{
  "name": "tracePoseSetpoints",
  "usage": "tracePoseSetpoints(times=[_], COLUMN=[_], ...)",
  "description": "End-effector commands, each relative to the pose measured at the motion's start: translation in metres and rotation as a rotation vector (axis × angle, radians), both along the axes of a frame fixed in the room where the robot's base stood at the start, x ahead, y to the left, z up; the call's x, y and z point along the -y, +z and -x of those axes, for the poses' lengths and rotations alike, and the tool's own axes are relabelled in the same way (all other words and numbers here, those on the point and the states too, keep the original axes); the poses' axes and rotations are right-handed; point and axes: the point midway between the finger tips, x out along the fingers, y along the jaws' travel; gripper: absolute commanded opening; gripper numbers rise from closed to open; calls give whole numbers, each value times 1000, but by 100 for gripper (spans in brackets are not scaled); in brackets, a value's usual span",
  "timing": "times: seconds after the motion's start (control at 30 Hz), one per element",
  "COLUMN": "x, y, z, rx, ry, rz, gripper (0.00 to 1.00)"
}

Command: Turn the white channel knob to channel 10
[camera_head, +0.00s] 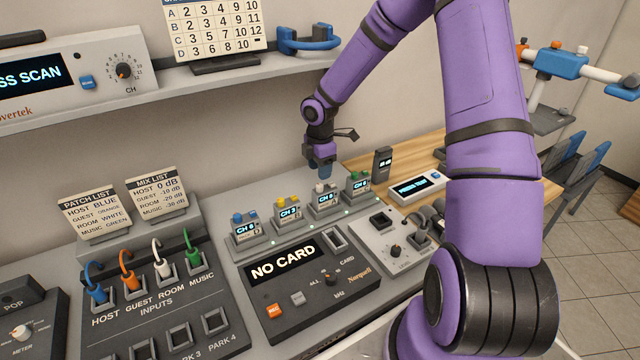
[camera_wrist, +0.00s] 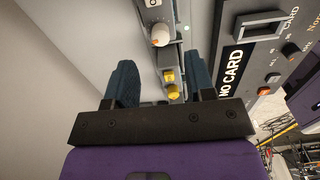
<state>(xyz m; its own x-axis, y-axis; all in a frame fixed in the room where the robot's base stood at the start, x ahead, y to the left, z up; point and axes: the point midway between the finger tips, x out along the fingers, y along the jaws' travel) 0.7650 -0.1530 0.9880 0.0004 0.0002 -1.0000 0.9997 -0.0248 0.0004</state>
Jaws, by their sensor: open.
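The white channel knob (camera_head: 321,187) sits on top of a small grey unit (camera_head: 324,203) whose display seems to read CH 8. It also shows in the wrist view as a pale round knob (camera_wrist: 160,35), just beyond my fingertips and roughly centred between them. My gripper (camera_head: 320,168) points down just above the white knob in the head view. In the wrist view my gripper (camera_wrist: 159,65) is open, its two blue-grey fingers apart with nothing held. Whether a fingertip touches the knob cannot be told.
Similar units with a blue knob (camera_head: 238,218), a yellow knob (camera_head: 280,203) and a green knob (camera_head: 354,176) stand close in the same row. The NO CARD recorder (camera_head: 283,268) lies in front. A shelf (camera_head: 185,88) with a scanner hangs behind, near my arm.

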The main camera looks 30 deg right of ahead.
Motion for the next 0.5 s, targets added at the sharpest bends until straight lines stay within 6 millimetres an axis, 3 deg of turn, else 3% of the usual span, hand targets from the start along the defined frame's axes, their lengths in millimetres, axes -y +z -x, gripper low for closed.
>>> tracePoseSetpoints(times=[0.2, 0.5], x=[0, 0], y=[-37, -59], z=[1, 0], rx=[-2, 0], ry=[1, -2], rz=[0, 0], gripper=[50, 50])
